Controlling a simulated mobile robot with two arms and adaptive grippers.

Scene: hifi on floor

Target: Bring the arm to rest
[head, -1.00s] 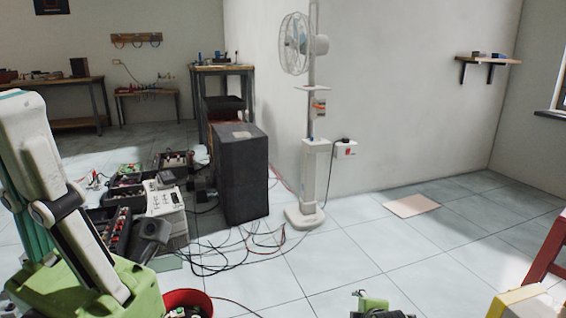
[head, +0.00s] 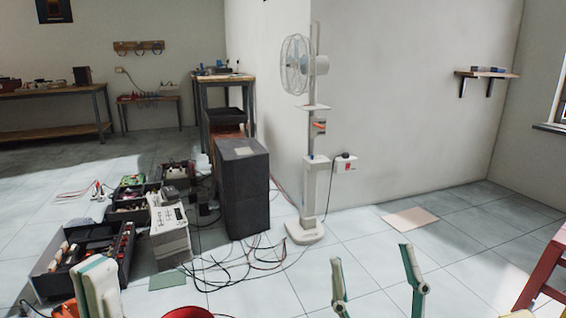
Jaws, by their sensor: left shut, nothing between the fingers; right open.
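My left gripper (head: 96,280) shows at the bottom left edge, pale with teal sides. Its fingers are together and hold nothing; the rest of it is cut off by the frame. My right gripper (head: 373,266) rises from the bottom edge, right of the middle. Its two slim pale and green fingers stand wide apart with only floor seen between them. The arms behind both grippers are out of view.
A black speaker box (head: 242,190) and a pedestal fan (head: 311,190) stand on the floor. Open toolboxes (head: 118,262), a white device (head: 170,232) and loose cables (head: 235,268) lie left. A red bucket (head: 188,313) and red stool (head: 543,268) edge in. Right-centre floor is mostly clear.

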